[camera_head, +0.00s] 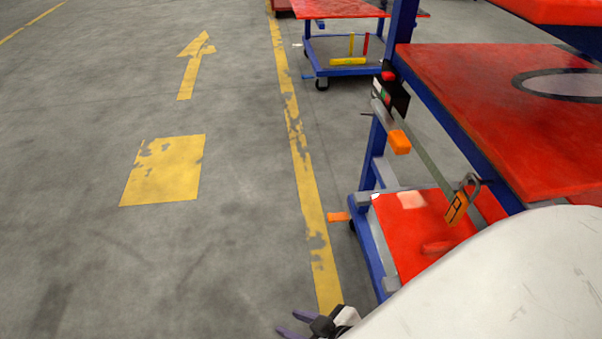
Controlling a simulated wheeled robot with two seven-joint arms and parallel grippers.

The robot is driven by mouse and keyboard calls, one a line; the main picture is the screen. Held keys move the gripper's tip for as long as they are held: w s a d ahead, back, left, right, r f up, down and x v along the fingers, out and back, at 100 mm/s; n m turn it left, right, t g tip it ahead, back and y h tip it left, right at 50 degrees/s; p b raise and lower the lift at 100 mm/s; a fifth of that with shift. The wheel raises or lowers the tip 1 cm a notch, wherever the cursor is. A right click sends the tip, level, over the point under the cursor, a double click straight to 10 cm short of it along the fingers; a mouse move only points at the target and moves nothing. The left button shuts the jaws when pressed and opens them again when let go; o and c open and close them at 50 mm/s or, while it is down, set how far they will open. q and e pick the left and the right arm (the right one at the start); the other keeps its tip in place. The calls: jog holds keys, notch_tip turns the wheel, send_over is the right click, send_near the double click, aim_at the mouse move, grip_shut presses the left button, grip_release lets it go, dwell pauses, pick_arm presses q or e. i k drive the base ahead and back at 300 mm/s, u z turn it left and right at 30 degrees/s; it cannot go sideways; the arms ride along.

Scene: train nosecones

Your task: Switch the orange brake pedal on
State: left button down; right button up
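The orange brake pedal (338,216) sticks out to the left from the lower frame of the blue and red cart, low down beside a dark wheel. Whether it is on or off I cannot tell from here. My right gripper (287,322) is at the bottom edge of the view, below and to the left of the pedal and apart from it in the picture. Its two purple fingers are spread and hold nothing. My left gripper is not in view.
The cart has a red upper shelf (470,100) and a red lower shelf (410,235). An orange handle (400,142) and an orange tag (456,208) hang along its side. Another cart (349,71) stands behind. The grey floor on the left is clear.

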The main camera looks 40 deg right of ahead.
aim_at(340, 216)
jog(key=i, duration=2.4)
jog(key=z, duration=3.8)
jog(key=i, duration=0.5)
